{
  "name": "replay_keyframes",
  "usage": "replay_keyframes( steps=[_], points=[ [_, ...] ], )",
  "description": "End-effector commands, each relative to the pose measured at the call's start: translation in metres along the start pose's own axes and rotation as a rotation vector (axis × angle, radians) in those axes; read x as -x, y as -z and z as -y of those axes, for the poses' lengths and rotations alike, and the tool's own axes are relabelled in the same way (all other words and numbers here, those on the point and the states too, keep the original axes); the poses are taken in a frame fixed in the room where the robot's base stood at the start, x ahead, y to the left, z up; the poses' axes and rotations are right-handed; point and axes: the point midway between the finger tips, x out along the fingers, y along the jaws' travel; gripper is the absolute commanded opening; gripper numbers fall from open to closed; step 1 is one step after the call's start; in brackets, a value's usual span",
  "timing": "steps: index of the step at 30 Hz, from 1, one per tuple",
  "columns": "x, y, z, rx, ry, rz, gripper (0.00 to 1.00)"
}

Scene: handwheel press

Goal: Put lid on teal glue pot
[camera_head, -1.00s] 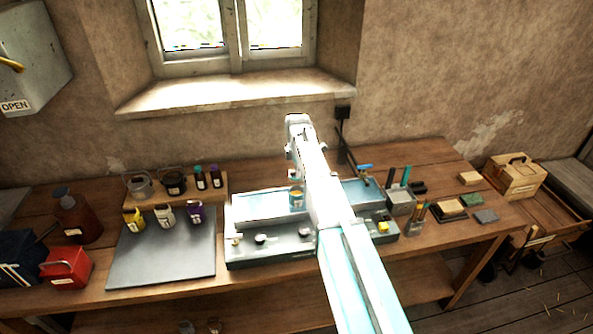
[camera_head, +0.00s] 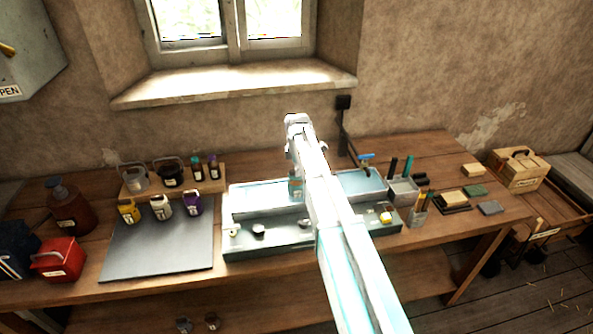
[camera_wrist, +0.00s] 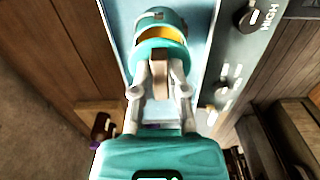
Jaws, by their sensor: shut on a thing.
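The teal glue pot (camera_head: 295,187) stands in the left part of the pale blue basin, partly behind my arm. In the wrist view the pot (camera_wrist: 161,15) shows its teal rim and yellow-orange inside. My gripper (camera_wrist: 160,78) is shut on the brown knob of the teal lid (camera_wrist: 160,48). The lid overlaps the near side of the pot's opening, and yellow shows beyond its far edge. I cannot tell whether lid and pot touch. In the head view my arm hides the lid and the fingertips.
Yellow, white and purple pots (camera_head: 160,207) stand along the back of a grey mat (camera_head: 157,250). A wooden rack (camera_head: 209,184) with pots and bottles is behind them. A grey holder (camera_head: 403,190) with tools stands right of the basin. A black dial (camera_wrist: 251,17) is beside the basin.

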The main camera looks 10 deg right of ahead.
Motion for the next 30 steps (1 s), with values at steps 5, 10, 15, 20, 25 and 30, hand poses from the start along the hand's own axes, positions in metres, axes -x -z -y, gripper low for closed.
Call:
replay_keyframes(
  steps=[5,10,15,20,25,30],
  points=[
    [-0.0118,0.0003,0.0000,0.000,0.000,0.000,0.00],
    [-0.0153,0.0006,0.0000,0.001,0.000,0.000,0.00],
    [-0.0156,0.0008,0.0000,0.001,0.000,0.000,0.00],
    [-0.0153,0.0009,0.0000,0.001,0.000,0.000,0.00],
    [-0.0153,0.0011,0.0000,0.001,0.000,0.000,0.00],
    [-0.0150,0.0012,0.0001,0.001,0.000,0.000,0.00]
  ],
)
